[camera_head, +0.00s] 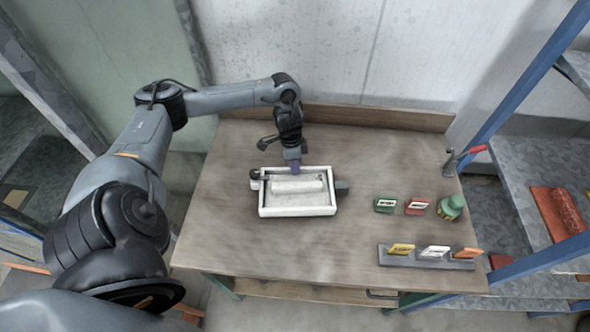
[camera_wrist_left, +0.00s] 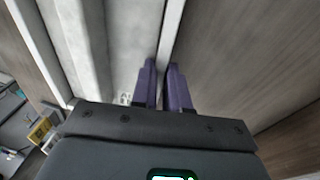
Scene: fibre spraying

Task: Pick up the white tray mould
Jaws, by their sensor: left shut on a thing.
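The white tray mould (camera_head: 297,211) is on the wooden table, a shallow rectangular frame with a pale rounded bar (camera_head: 298,186) along its middle. My left gripper (camera_head: 294,168) comes down on its far rim. In the left wrist view the two purple fingers (camera_wrist_left: 163,88) are on either side of the mould's white rim (camera_wrist_left: 173,35), shut on it. I cannot tell whether the mould is lifted off the table. My right gripper is in neither view.
Dark blocks (camera_head: 342,187) show at the mould's sides. To the right are a green card (camera_head: 385,205), a red card (camera_head: 418,206), a green bottle (camera_head: 451,207) and a grey card holder (camera_head: 425,262). A blue-posted shelf (camera_head: 540,170) borders the right. The table's front left is clear.

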